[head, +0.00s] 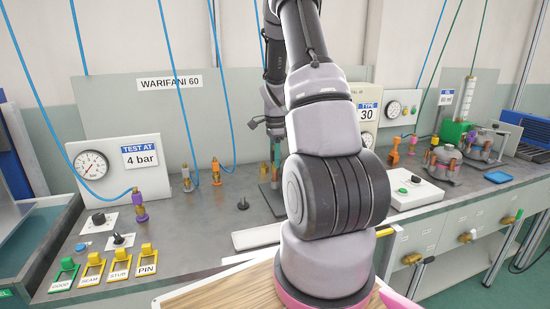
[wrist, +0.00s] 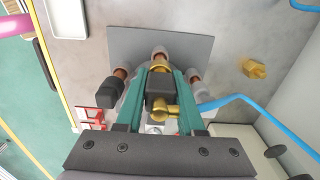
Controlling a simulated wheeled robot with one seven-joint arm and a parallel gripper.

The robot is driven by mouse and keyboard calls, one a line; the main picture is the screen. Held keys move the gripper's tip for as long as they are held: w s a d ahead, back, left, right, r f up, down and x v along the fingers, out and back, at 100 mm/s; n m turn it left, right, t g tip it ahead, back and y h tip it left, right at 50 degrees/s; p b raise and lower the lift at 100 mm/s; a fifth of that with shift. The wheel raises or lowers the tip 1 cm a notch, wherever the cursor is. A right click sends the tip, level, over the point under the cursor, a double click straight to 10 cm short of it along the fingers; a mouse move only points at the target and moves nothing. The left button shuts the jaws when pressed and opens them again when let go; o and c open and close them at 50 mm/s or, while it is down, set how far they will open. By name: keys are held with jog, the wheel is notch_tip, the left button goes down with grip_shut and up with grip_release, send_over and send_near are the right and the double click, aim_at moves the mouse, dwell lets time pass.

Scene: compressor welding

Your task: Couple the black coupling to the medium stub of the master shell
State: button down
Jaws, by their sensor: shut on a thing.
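In the wrist view my gripper (wrist: 159,76) has its green fingers shut on the black coupling (wrist: 160,88). The coupling has a black block, a brass top and a brass side elbow with a blue hose running right. Beyond it is the master shell, mostly hidden, with copper stubs showing at left (wrist: 119,76), at centre (wrist: 160,51) and at right (wrist: 196,73). The coupling overlaps the shell's middle; I cannot tell whether it touches a stub, or which stub is medium. In the head view my gripper (head: 275,150) is at the back of the bench, partly behind my arm.
A grey plate (wrist: 130,38) lies under the shell. A brass fitting (wrist: 254,68) stands to its right in the wrist view. On the bench in the head view are purple (head: 138,207), grey (head: 187,181) and orange (head: 216,173) couplings and a gauge panel (head: 115,165). Blue hoses hang overhead.

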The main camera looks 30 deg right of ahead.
jog(key=shift+f, duration=0.45)
jog(key=shift+f, duration=0.1)
dwell(0.4)
jog(key=shift+c, duration=2.2)
grip_release()
notch_tip(320, 180, up, 11)
jog(key=shift+f, duration=0.1)
